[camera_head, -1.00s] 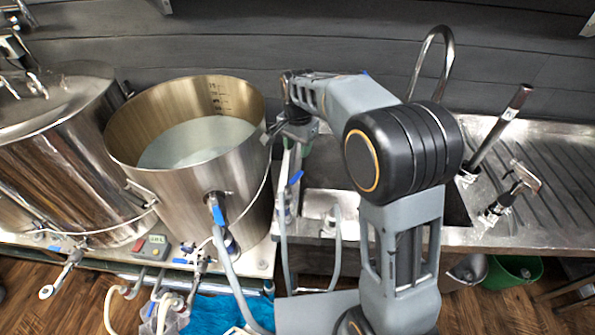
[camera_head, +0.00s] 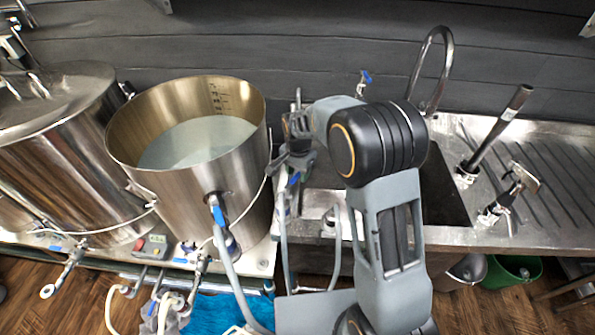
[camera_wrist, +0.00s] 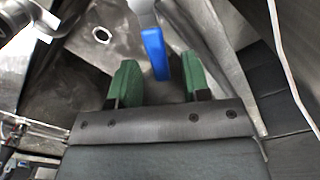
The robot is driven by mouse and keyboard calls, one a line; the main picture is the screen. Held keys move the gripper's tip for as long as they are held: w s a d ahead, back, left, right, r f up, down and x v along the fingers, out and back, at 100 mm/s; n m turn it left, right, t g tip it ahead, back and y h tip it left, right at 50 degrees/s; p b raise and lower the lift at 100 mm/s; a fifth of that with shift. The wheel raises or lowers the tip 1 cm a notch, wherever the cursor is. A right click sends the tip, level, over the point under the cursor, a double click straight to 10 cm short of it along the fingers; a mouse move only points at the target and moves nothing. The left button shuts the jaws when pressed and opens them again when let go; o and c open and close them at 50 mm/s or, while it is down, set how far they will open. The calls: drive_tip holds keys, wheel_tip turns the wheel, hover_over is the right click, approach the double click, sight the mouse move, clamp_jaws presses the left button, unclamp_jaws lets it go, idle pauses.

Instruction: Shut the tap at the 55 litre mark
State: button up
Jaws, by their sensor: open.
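The steel kettle (camera_head: 195,185) stands open at left centre, with pale liquid (camera_head: 200,140) below the dark volume marks (camera_head: 219,98) on its inner wall. The mark numbers are too small to read surely. A tap with a blue lever (camera_head: 294,180) is right of the kettle, by the sink edge. My gripper (camera_head: 277,163) is beside the kettle's right rim, just above that tap. In the wrist view a blue lever (camera_wrist: 154,48), apparently this tap's, lies between the open green fingertips (camera_wrist: 158,82), with gaps on both sides.
The kettle's own outlet valve (camera_head: 217,212) has a blue lever and hose. A wall tap (camera_head: 365,79) with a blue lever is behind my arm. The sink (camera_head: 440,190) and tall curved spout (camera_head: 440,60) are right. A lidded steel vessel (camera_head: 65,130) is left.

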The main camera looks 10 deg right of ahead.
clamp_jaws()
idle(0.3)
